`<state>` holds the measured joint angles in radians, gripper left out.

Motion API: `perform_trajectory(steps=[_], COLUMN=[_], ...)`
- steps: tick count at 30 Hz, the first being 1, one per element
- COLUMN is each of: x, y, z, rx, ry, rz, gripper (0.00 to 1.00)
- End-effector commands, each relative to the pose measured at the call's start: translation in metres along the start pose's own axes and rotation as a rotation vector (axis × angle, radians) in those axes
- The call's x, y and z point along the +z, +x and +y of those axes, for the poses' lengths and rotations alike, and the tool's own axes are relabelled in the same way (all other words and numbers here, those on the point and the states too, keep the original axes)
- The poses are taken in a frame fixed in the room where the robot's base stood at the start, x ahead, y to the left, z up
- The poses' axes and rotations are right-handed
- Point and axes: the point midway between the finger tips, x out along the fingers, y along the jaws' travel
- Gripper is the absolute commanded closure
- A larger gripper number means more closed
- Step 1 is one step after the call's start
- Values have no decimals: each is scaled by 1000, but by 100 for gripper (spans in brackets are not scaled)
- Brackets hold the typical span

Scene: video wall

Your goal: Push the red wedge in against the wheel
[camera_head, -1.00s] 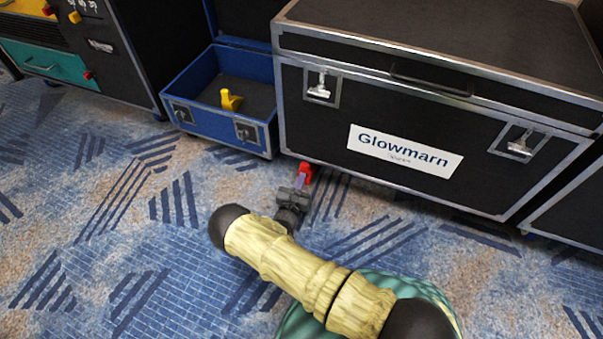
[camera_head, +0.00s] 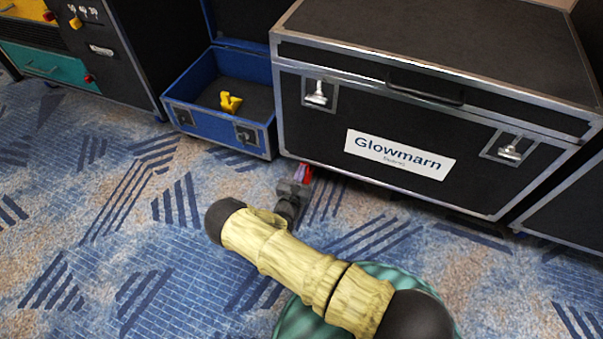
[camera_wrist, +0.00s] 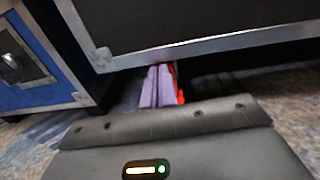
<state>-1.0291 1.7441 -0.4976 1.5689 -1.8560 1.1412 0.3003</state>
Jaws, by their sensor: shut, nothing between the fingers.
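The black Glowmarn case (camera_head: 300,130) stands on the carpet with a metal-edged bottom. The red wedge (camera_head: 308,172) is at the floor by the case's lower left corner, mostly hidden by my gripper and the case. In the wrist view a red strip of the wedge (camera_wrist: 180,88) shows just right of and beyond the fingers. My gripper (camera_head: 301,174) is shut, with its lilac fingertips (camera_wrist: 157,88) low at the case's bottom edge, close to the wedge. Contact cannot be told for certain. The wheel is not clearly visible in the shadow under the case.
A blue open case (camera_head: 195,122) holding a yellow object (camera_head: 230,102) stands close on the left. A black cabinet (camera_head: 125,60) is further left, another black case (camera_head: 570,205) at the right. The patterned carpet (camera_head: 110,240) in front is open.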

Motion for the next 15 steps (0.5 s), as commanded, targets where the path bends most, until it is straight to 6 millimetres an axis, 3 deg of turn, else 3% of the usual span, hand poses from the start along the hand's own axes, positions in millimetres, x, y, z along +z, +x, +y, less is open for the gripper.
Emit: perform_trajectory(steps=[1, 6, 15], x=[14, 37, 55], y=[-1, -2, -3], z=[1, 3, 4], rx=[2, 6, 6], ry=[1, 2, 5], rz=[-2, -3, -6], gripper=[100, 100, 100])
